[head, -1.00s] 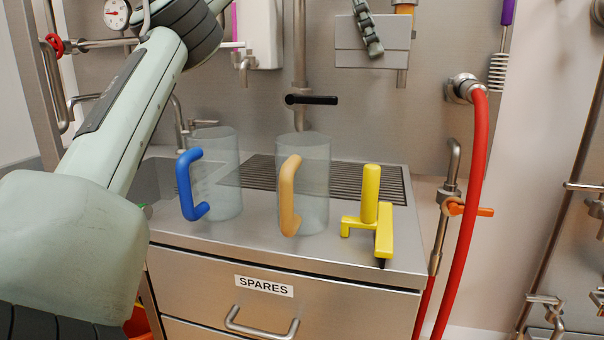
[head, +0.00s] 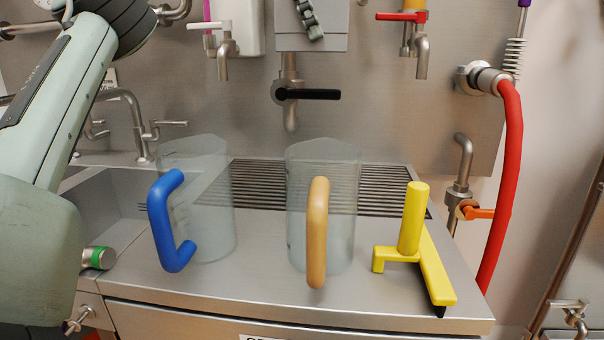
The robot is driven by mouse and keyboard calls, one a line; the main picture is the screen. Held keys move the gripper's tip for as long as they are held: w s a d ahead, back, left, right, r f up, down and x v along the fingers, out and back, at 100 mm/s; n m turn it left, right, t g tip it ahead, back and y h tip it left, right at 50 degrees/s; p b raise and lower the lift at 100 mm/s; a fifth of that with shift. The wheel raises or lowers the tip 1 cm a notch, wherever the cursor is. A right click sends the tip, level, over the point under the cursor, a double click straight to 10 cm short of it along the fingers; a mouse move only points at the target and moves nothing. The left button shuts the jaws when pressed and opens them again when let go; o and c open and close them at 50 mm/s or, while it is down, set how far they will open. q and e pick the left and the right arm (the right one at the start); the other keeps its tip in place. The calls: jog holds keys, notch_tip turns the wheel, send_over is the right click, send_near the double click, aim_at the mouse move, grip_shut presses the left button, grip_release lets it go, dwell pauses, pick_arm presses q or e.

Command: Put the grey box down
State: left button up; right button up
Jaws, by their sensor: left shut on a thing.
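The grey box (head: 276,40) is at the top middle of the head view, in front of the steel back wall and above the counter. Its top is cut off by the picture edge. My left gripper (head: 311,24) is shut on it; one dark jointed finger shows against the box's near face. The other finger and the rest of the gripper are hidden or out of view. The box hangs apart from the counter (head: 240,282). My right gripper is not in view.
On the counter stand a clear jug with a blue handle (head: 165,220), one with a tan handle (head: 317,235), and a yellow tool (head: 414,220). A black valve lever (head: 308,94) juts out below the box. A red hose (head: 508,170) hangs at right.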

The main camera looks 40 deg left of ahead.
pick_arm(q)
notch_tip(320, 180, down, 28)
jog(key=shift+r, duration=0.1)
dwell(0.6)
jog(key=o, duration=1.5)
